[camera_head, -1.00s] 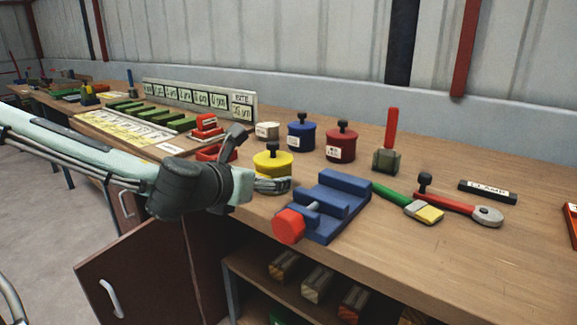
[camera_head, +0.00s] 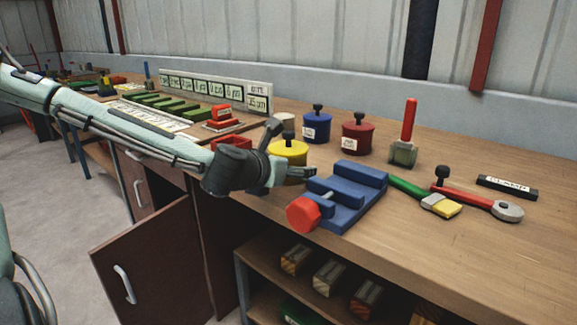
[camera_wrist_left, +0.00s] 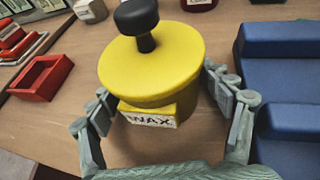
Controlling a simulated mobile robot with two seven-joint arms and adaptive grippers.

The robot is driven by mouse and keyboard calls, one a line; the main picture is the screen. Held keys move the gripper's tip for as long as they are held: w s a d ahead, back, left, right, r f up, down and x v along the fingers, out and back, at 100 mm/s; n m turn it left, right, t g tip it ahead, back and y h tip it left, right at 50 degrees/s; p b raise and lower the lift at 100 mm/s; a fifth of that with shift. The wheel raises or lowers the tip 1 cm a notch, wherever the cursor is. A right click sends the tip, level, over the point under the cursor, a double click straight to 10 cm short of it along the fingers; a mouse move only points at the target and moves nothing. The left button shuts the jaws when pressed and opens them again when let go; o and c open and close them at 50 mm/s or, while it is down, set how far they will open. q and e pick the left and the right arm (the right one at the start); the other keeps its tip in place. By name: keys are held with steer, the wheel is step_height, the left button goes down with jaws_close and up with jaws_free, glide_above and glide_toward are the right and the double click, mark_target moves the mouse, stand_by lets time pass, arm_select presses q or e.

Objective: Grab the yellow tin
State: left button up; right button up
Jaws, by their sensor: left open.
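The yellow tin (camera_head: 289,150) stands upright on the workbench, with a black knob on its lid and a front label. In the left wrist view the yellow tin (camera_wrist_left: 152,62) fills the middle, and its label reads WAX. My left gripper (camera_wrist_left: 165,100) is open, with one finger on each side of the tin's near part. A small gap shows at the left finger; the right finger is very close to the tin, and I cannot tell if it touches. In the head view my left gripper (camera_head: 284,160) partly hides the tin. My right gripper is not in view.
A blue clamp block (camera_head: 350,195) with a red knob stands close right of the tin. A red open box (camera_wrist_left: 42,78) is on its left. A blue tin (camera_head: 317,127) and a red tin (camera_head: 358,138) stand behind. A cabinet door (camera_head: 155,265) hangs open below.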

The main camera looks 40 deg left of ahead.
arm_select(q)
steer(key=shift+c, duration=0.4)
steer(key=c, duration=1.2)
steer(key=shift+r, duration=0.1)
steer(key=shift+c, duration=0.9)
